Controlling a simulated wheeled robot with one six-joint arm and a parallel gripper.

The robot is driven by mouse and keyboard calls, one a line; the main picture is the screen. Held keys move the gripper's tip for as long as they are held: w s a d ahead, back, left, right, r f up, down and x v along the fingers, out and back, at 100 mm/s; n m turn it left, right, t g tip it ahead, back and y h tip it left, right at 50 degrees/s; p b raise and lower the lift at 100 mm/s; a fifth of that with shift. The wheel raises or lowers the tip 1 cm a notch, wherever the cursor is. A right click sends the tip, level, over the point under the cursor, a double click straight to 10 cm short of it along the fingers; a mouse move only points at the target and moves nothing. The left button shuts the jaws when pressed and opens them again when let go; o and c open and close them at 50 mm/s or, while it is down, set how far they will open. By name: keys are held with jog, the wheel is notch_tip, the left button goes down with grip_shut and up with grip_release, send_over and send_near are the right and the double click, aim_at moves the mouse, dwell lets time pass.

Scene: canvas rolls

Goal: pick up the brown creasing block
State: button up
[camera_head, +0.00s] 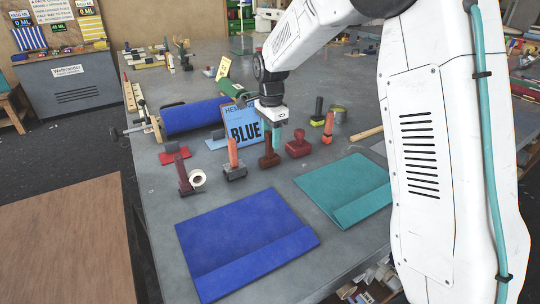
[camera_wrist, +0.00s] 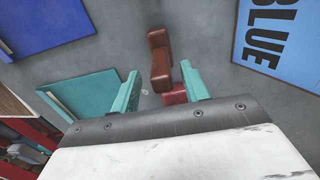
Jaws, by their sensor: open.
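The brown creasing block (camera_head: 269,159) stands upright on the grey table, with a wide base and a narrower upper part. My gripper (camera_head: 273,128) is right above it in the head view, pointing down, and partly overlaps its top. In the wrist view the brown block (camera_wrist: 160,52) shows just beyond the gap between my two teal fingertips (camera_wrist: 160,76). The fingers are spread apart, with nothing gripped. Whether the block's top is between the fingers I cannot tell.
A red block (camera_head: 299,147) stands close to the right of the brown one; it is partly hidden in the wrist view (camera_wrist: 175,96). A blue "BLUE" sign (camera_head: 243,122) stands close behind. Blue (camera_head: 245,240) and teal (camera_head: 345,190) folded canvases lie in front.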

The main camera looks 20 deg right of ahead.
aim_at(269, 145)
notch_tip(269, 145, down, 4)
jog(key=shift+w+a, duration=0.1)
jog(key=shift+a, duration=0.05)
grip_shut()
jog(key=shift+r, duration=0.15)
jog(key=shift+r, duration=0.5)
notch_tip(269, 145, up, 2)
jog(key=shift+r, duration=0.15)
jog(key=s+a, duration=0.3)
jog(key=s, duration=0.4)
jog(key=s+a+r, duration=0.1)
jog(key=s+a, duration=0.2)
jog(key=s, duration=0.4)
jog(key=shift+s+r, duration=0.25)
jog(key=shift+s, duration=0.15)
